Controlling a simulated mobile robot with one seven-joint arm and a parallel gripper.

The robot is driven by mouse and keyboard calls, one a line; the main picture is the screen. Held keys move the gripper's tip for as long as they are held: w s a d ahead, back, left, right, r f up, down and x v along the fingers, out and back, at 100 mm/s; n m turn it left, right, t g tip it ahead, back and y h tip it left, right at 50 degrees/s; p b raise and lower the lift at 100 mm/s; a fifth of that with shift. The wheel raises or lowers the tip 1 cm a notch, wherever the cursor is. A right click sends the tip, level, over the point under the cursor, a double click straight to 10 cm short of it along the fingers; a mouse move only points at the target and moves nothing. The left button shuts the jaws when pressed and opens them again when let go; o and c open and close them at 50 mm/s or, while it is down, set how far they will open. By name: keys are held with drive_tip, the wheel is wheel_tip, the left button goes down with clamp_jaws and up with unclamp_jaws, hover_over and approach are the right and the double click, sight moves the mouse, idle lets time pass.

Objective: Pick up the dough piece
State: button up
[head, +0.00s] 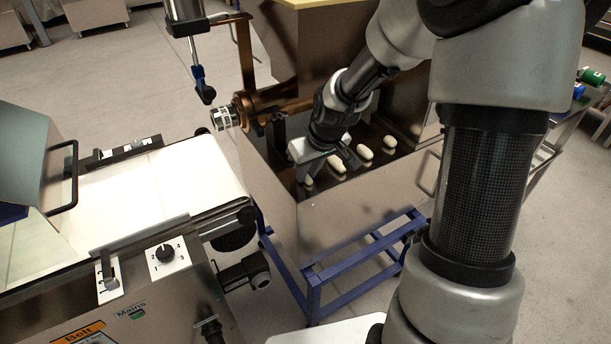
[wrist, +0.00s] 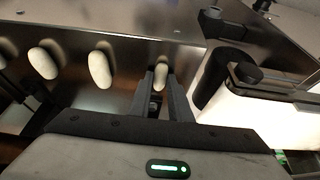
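Several pale, oval dough pieces lie on the dark surface inside a steel machine's hopper in the head view. My gripper (head: 324,168) reaches down over the near left end of their row. The end dough piece (head: 308,181) shows just below it. In the wrist view this dough piece (wrist: 160,74) sits in line with the gap between the fingertips of my gripper (wrist: 161,84). The fingers stand apart on either side of it and partly hide it. I cannot tell whether they touch it.
Other dough pieces, such as one (head: 364,152) in the head view and another (wrist: 100,68) in the wrist view, lie alongside. The hopper's steel front wall (head: 355,213) rises close to my gripper. A white conveyor belt (head: 150,190) stands at the left.

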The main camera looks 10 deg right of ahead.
clamp_jaws()
